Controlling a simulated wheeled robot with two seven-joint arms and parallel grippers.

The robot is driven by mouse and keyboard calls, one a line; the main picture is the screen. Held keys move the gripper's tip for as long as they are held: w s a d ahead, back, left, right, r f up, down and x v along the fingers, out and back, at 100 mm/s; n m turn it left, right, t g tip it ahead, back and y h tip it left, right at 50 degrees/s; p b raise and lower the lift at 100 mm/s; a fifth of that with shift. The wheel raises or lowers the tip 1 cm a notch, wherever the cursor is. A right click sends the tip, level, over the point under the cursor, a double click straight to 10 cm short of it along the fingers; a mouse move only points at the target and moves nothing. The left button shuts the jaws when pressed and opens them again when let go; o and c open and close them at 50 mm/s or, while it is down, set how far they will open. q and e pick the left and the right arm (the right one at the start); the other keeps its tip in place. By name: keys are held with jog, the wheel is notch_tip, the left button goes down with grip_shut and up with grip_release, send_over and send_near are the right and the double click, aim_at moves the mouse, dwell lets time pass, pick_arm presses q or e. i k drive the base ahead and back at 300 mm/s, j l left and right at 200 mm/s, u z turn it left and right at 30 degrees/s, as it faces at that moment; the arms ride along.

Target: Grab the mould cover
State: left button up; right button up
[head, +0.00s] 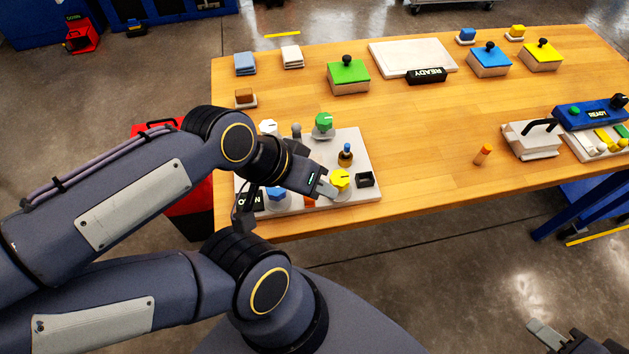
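A pale block with a black bar handle on top (532,139), which looks like the mould cover, sits at the right of the wooden table, beside the blue READY unit. My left gripper (300,188) is far to its left, over the white control panel and close to the yellow knob (340,179). Its fingers are partly hidden by the wrist, so I cannot tell how far they are apart. My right gripper (575,341) shows only in part at the bottom right corner, below and in front of the table. Neither gripper touches the pale block.
The white panel (370,150) carries several coloured knobs. Green (349,76), blue (489,60) and yellow (541,55) lidded boxes and a white READY plate (410,52) stand at the back. An orange cylinder (483,154) is left of the block. The table's middle is clear.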

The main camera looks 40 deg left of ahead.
aim_at(529, 139)
jog(key=u, duration=0.4)
jog(key=i+l+u, duration=0.1)
jog(key=u, duration=0.35)
jog(key=l+u, duration=0.15)
jog(key=u, duration=0.25)
jog(key=l+u, duration=0.1)
jog(key=u, duration=0.3)
jog(key=l+u, duration=0.1)
jog(key=u, duration=0.3)
jog(key=k+l+u, duration=0.1)
jog(key=l+u, duration=0.2)
jog(key=l, duration=0.2)
jog(key=k+l+u, duration=0.15)
jog(key=l+u, duration=0.15)
jog(key=l, duration=0.15)
jog(key=k+l+u, duration=0.6)
jog(key=l, duration=0.15)
jog(key=k+l, duration=0.3)
jog(key=l, duration=0.2)
jog(key=k+l, duration=0.35)
jog(key=l, duration=0.15)
jog(key=u, duration=0.05)
